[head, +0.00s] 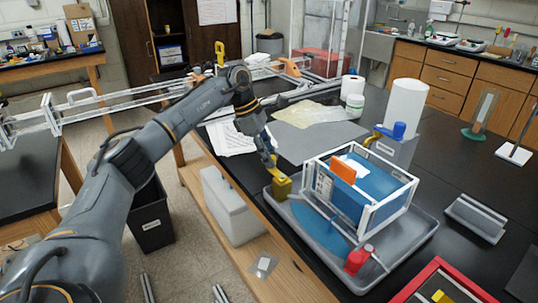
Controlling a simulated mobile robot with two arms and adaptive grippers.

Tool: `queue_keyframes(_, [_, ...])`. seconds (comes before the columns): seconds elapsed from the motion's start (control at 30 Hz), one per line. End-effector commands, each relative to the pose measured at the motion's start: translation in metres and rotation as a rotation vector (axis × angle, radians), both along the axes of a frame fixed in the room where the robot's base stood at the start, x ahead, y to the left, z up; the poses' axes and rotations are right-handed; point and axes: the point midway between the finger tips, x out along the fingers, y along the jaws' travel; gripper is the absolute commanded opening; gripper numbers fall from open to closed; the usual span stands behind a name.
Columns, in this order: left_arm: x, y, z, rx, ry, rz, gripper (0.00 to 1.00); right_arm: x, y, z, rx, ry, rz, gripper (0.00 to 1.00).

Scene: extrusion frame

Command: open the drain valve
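The white extrusion frame (369,219) stands in a grey tray (402,253) on the black bench, around a blue tank with an orange card on it. A red fitting (357,260) with a pale lever stands at the tray's near corner; I cannot tell for sure if it is the drain valve. A yellow block (283,187) sits at the tray's left edge. My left gripper (271,158) points down just above this block. It is small in view, and I cannot tell whether its fingers are open or touch the block. My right gripper is not in view.
Blue liquid (316,219) lies in the tray. Behind the frame stand a grey box (394,150) with a blue item on it and a white cylinder (405,104). A grey block (474,218) and a red-edged tray (446,279) are at the right. The bench between is clear.

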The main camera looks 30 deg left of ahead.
Motion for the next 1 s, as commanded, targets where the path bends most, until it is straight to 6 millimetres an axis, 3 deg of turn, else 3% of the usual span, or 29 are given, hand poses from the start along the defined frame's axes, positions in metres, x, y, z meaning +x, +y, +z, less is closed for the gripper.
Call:
queue_keyframes(0.47, [-0.004,0.001,-0.001,-0.001,0.001,0.058,0.00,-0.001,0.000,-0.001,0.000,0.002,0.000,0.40])
queue_keyframes(1.0, [-0.029,0.002,-0.001,0.001,-0.001,0.494,0.00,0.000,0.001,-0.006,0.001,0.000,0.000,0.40])
